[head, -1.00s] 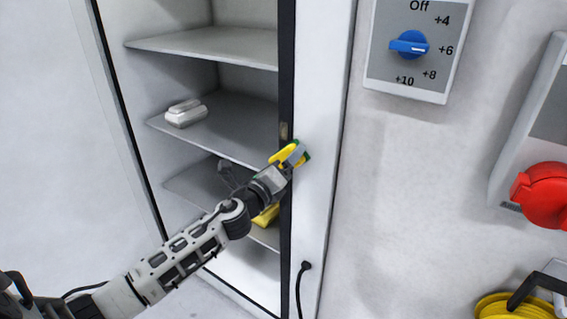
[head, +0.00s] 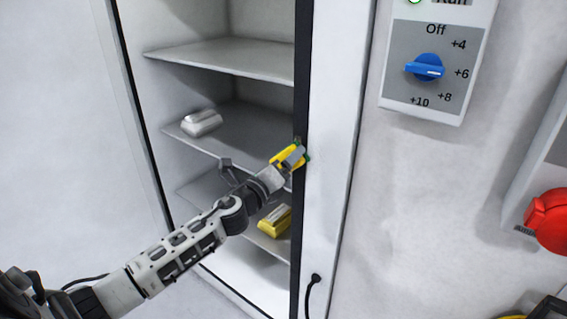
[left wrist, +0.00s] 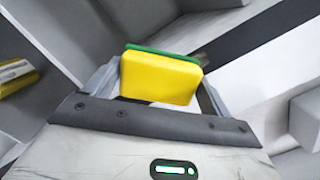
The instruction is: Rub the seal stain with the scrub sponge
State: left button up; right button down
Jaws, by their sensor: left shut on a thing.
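The scrub sponge, yellow with a green scouring side, is held in my left gripper (head: 290,158). In the left wrist view the yellow sponge (left wrist: 160,78) sits between both fingers, its green side facing away from the palm. The dark door seal (head: 301,80) runs down the cabinet opening's right edge. The sponge is at this seal, about level with the middle shelf; whether it touches cannot be told. A small brownish patch, apparently the seal stain (head: 298,140), shows just above the sponge, partly hidden. My right gripper is in neither view.
Cabinet shelves (head: 220,57) lie left of the seal. A white packet (head: 201,122) is on the middle shelf, a yellow-and-white one (head: 275,221) lower down. A black cable (head: 310,295) hangs below.

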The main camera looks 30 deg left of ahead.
aim_at(304, 154)
pick_arm(q)
jog(key=shift+s+d+p, duration=0.1)
jog(key=shift+d+p, duration=0.3)
jog(key=shift+d, duration=1.5)
jog(key=shift+d+r, duration=0.1)
jog(key=shift+r, duration=1.05)
jog(key=shift+a, duration=2.05)
jog(key=shift+s+a, duration=0.15)
jog(key=shift+s, duration=1.3)
jog(key=shift+s+a, duration=0.1)
jog(key=shift+s, duration=1.35)
jog(key=s, duration=0.3)
jog(key=shift+a, duration=0.1)
jog(key=shift+f, duration=0.1)
